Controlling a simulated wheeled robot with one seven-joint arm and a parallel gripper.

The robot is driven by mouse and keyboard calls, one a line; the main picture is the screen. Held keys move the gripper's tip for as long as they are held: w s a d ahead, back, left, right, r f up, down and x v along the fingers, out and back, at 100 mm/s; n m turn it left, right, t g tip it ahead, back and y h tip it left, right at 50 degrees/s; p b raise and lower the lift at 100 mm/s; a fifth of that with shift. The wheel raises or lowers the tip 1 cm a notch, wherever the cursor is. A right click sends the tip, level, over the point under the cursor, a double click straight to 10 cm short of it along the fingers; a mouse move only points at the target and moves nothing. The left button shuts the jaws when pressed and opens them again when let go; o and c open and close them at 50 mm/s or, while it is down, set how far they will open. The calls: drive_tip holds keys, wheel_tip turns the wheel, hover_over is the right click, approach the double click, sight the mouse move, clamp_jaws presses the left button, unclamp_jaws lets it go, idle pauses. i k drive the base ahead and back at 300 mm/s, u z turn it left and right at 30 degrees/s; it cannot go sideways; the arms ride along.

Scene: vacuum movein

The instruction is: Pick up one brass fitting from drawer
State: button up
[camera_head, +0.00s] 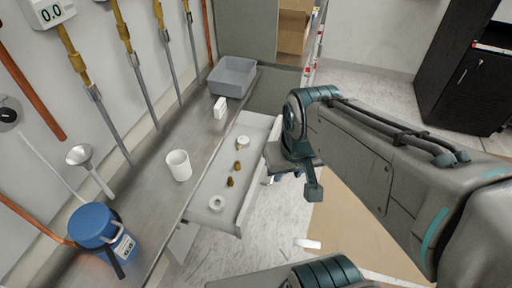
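Two small brass fittings, one (237,166) above the other (230,181), lie in the middle of the open drawer (248,188). The drawer is pale and shallow and sticks out from under the metal counter. My gripper (292,185) is to the right of the drawer and apart from the fittings. Its two fingers stand apart, and nothing shows between them. The gripper's palm partly hides the drawer's right edge.
Two white rings (217,204) (243,142) also lie in the drawer. On the counter (153,207) stand a white cup (178,165), a small white box (220,107), a grey bin (232,76) and a blue container (93,224). Pipes line the wall. A black cabinet (465,85) stands at right.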

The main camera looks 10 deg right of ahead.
sight(230, 182)
drive_tip(key=z, duration=1.45)
drive_tip(key=i, duration=1.25)
drive_tip(key=u, duration=2.9)
